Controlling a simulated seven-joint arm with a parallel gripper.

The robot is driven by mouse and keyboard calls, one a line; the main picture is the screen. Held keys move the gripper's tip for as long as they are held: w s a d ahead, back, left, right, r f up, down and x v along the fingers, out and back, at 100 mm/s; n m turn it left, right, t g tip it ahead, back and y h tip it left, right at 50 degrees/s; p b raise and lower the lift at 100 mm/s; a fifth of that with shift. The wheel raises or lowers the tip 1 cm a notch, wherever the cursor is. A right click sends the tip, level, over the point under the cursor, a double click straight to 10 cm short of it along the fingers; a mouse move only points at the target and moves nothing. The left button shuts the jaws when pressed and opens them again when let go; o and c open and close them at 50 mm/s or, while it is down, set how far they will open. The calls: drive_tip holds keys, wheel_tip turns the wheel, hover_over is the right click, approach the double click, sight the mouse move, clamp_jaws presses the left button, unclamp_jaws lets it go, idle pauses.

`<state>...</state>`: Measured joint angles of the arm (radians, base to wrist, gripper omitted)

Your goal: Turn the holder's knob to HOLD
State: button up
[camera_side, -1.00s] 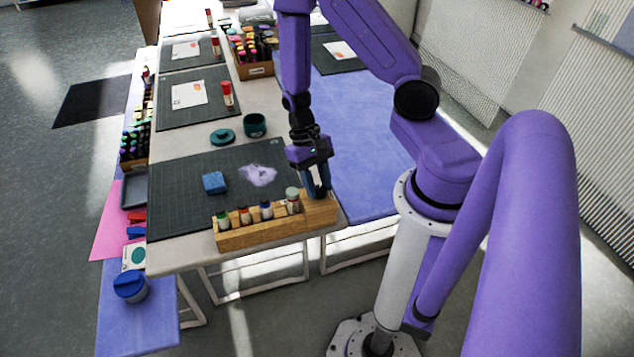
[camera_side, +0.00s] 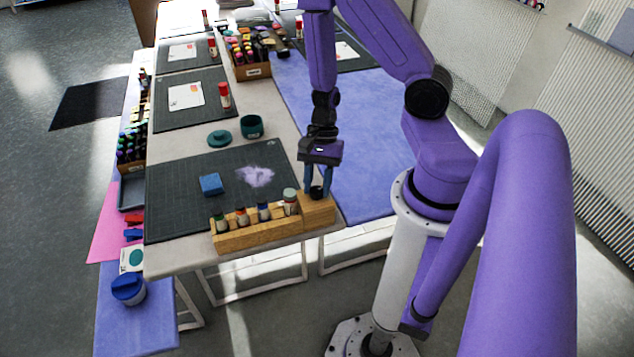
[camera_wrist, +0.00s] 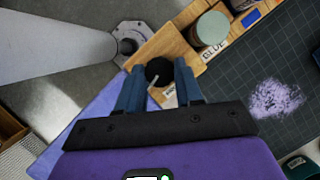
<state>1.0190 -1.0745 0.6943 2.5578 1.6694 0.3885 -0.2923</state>
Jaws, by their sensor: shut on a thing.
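The wooden holder (camera_side: 258,234) stands along the front edge of the table, with several small capped bottles in its row. Its black round knob (camera_side: 316,191) is on the raised block at the right end. In the wrist view the knob (camera_wrist: 159,72) has a pale pointer line on it, running toward the lower left. A white label lies beside the knob, partly hidden by a finger, and I cannot read it. My gripper (camera_side: 317,190) points down over the block, its blue fingers (camera_wrist: 158,78) on either side of the knob and shut on it.
A jar with a pale green lid (camera_wrist: 209,28) stands close to the knob, by a GLUE label. A blue block (camera_side: 211,184) and a purple powdery patch (camera_side: 255,176) lie on the dark cutting mat (camera_side: 180,215). A teal cup (camera_side: 252,126) stands behind.

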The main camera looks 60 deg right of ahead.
drive_tip(key=shift+m, duration=0.6)
drive_tip(key=o, duration=1)
drive_tip(key=shift+o, duration=0.2)
drive_tip(key=shift+d+r+t, duration=0.3)
drive_tip(key=shift+r, duration=0.3)
drive_tip(key=w+d, duration=0.1)
drive_tip(key=d, duration=1)
drive_tip(key=shift+w+d, duration=0.2)
drive_tip(key=shift+d, duration=0.2)
